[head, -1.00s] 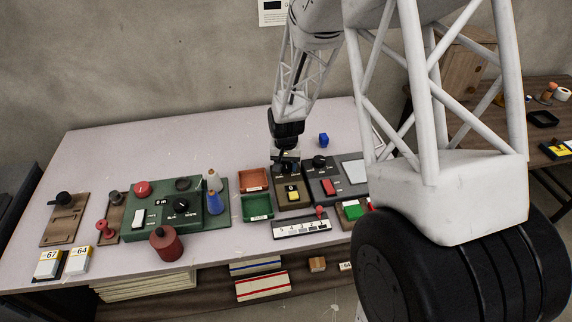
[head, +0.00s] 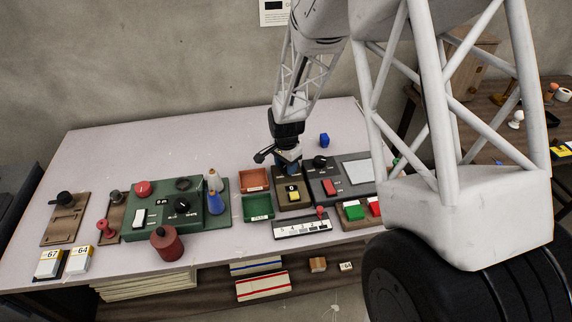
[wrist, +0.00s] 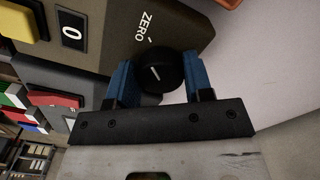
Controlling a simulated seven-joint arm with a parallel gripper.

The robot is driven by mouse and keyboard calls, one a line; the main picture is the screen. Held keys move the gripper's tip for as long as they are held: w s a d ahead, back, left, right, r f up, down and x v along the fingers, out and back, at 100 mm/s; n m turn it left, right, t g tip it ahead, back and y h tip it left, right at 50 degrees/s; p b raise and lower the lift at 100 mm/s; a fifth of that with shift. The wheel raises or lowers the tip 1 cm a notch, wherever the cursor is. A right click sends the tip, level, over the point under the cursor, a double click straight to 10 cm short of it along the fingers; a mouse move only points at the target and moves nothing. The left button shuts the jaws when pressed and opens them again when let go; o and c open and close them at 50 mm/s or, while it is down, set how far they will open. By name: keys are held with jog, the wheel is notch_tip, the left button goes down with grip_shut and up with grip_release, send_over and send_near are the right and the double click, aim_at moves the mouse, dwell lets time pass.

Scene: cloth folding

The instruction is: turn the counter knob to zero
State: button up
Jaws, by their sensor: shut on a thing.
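The brown counter box (head: 281,204) sits near the middle of the table, with a yellow button (head: 293,196) and a window reading 0 (wrist: 72,32). In the wrist view its black round knob (wrist: 166,70) has a white line. The word ZERO (wrist: 147,22) and a small tick are printed beside it. The line lies slanted; I cannot tell if it is exactly in line with the tick. My gripper (head: 289,168) is over the back of the box. In the wrist view its blue fingers are shut on the knob from both sides. The head view hides the knob.
A red tray (head: 254,190) and a green tray (head: 257,219) stand left of the box. A grey panel (head: 322,189) with a red button and black knob adjoins on the right. A numbered slider strip (head: 288,231) lies in front. The table behind is mostly clear.

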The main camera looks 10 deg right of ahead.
dwell(0.3)
jog(key=o, duration=0.9)
jog(key=shift+o, duration=0.2)
jog(key=shift+r, duration=0.1)
notch_tip(320, 180, up, 7)
jog(key=shift+f, duration=0.2)
jog(key=shift+r, duration=0.55)
